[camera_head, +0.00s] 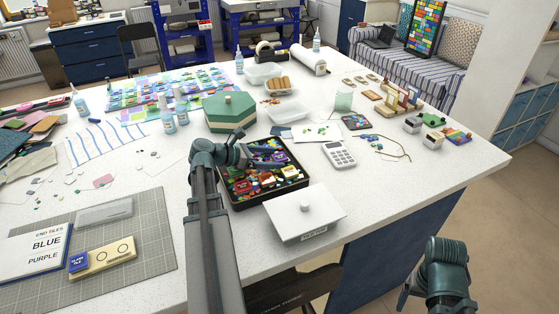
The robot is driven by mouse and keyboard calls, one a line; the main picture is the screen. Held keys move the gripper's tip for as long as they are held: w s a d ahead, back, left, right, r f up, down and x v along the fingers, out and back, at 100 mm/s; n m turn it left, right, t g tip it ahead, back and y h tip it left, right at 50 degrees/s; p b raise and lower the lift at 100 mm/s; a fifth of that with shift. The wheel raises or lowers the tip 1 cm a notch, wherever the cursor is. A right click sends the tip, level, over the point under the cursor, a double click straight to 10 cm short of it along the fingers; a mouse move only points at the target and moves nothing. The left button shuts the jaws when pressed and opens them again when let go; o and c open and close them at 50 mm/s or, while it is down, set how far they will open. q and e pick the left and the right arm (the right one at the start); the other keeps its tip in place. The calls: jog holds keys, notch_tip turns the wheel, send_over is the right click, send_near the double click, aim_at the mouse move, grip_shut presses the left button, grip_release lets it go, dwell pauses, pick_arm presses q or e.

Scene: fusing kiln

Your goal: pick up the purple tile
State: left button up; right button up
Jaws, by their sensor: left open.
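A black tray (293,197) full of mixed coloured glass tiles stands near the table's front edge. Purple pieces (270,148) show in its back part, but I cannot single out one purple tile for sure. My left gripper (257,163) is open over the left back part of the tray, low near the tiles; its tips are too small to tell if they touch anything. My right arm (447,270) hangs off the table at the lower right; its gripper jaws are not clear.
A white lidded box (304,213) stands right in front of the tray. A green hexagonal box (230,110) is behind it, a calculator (339,154) to the right. At left, a cutting mat (150,225) bears an END TILES card (40,247) and a wooden block (108,255) with a blue tile (78,261).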

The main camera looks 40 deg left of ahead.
pick_arm(q)
jog(key=shift+c, duration=0.2)
grip_shut()
dwell(0.3)
